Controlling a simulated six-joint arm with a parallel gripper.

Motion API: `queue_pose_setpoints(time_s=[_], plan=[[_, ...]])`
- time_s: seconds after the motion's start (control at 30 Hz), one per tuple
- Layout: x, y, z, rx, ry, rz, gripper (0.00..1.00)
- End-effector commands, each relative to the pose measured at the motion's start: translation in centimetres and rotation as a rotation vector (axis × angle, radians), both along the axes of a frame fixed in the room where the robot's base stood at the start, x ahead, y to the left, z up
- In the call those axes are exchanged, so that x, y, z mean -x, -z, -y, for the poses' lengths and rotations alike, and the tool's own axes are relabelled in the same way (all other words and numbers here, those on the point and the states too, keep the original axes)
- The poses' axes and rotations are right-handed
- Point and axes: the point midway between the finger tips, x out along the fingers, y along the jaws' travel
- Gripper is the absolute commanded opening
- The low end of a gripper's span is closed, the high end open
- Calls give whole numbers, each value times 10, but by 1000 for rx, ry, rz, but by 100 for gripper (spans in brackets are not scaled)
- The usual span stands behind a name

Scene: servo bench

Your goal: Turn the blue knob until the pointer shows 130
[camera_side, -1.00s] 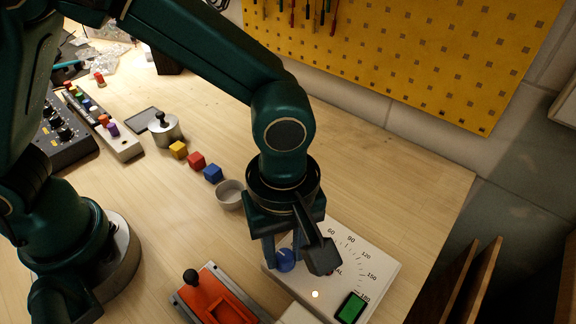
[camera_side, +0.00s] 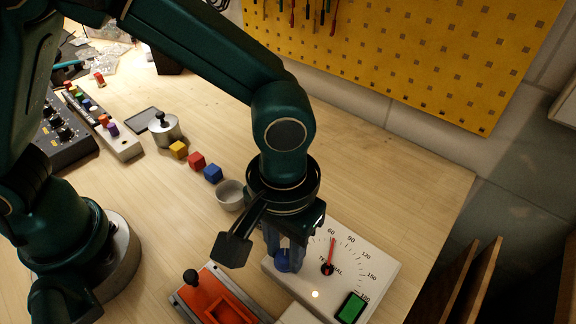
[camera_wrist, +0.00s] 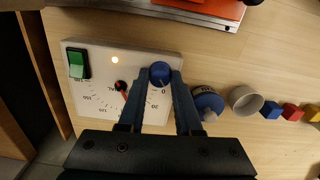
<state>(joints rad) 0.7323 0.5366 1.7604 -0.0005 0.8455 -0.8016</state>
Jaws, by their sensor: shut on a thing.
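The blue knob (camera_side: 287,264) is on the white dial box (camera_side: 378,262), at its left end in the side view. It shows between my fingertips in the wrist view (camera_wrist: 160,72). My gripper (camera_wrist: 163,82) points down and is shut on the blue knob. The red pointer (camera_side: 331,250) turns about a dark hub and stands close to the 60 mark, perhaps slightly past it. The dial's low numbers are partly hidden by my gripper in the side view.
A green switch (camera_side: 351,308) and a lit lamp (camera_side: 315,294) are on the box. An orange fixture (camera_side: 217,297) lies nearby. A blue-topped round part (camera_wrist: 207,101) and a grey bowl (camera_side: 230,194) stand beside the box. Colored cubes (camera_side: 196,161) lie farther left.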

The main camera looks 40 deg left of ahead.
Motion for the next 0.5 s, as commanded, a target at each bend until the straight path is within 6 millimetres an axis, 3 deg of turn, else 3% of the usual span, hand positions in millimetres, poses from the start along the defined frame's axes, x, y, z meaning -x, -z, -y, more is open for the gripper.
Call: queue_pose_setpoints(time_s=[0.5], plan=[[-2, -1, 0, -1, 491, 5, 0]])
